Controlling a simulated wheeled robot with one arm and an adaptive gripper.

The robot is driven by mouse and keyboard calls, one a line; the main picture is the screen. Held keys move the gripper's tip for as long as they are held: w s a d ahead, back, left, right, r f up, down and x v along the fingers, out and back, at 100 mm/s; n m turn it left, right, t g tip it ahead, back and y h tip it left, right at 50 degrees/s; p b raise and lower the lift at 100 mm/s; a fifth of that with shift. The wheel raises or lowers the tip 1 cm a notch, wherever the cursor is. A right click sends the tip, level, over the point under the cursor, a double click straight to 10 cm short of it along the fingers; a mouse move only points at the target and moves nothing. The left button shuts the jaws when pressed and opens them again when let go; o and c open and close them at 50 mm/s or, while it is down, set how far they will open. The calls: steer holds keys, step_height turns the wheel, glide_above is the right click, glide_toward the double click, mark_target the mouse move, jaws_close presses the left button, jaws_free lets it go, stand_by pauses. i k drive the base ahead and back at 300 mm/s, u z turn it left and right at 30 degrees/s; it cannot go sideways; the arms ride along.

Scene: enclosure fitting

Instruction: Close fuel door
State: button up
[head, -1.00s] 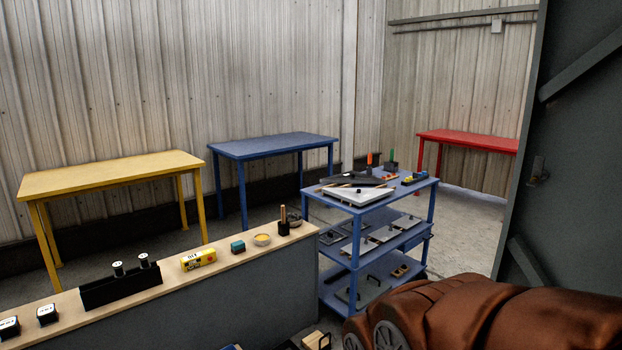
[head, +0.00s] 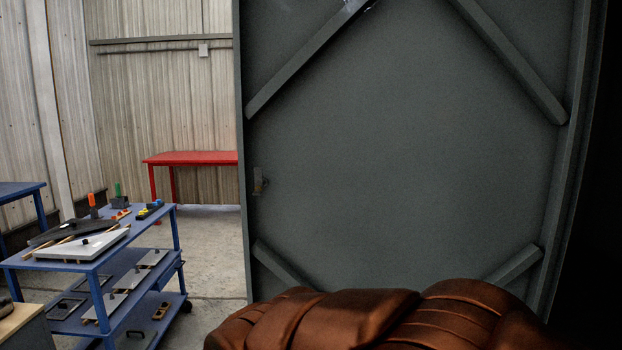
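No fuel door that I can single out shows in the head view. A large grey braced door panel (head: 400,150) fills the middle and right, with a small latch (head: 260,181) at its left edge. I cannot tell whether this panel has to do with the fuel door. My gripper is not in view.
A blue shelf cart (head: 93,268) at the left holds panels and small tools. A red table (head: 190,159) stands behind it by the corrugated wall. A brown, ridged shape (head: 380,318) covers the bottom edge. Bare floor (head: 215,255) lies between cart and panel.

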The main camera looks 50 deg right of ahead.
mark_target(415, 145)
steer(key=z, duration=0.25)
steer(key=i, duration=3.25)
steer(key=z, duration=4.3)
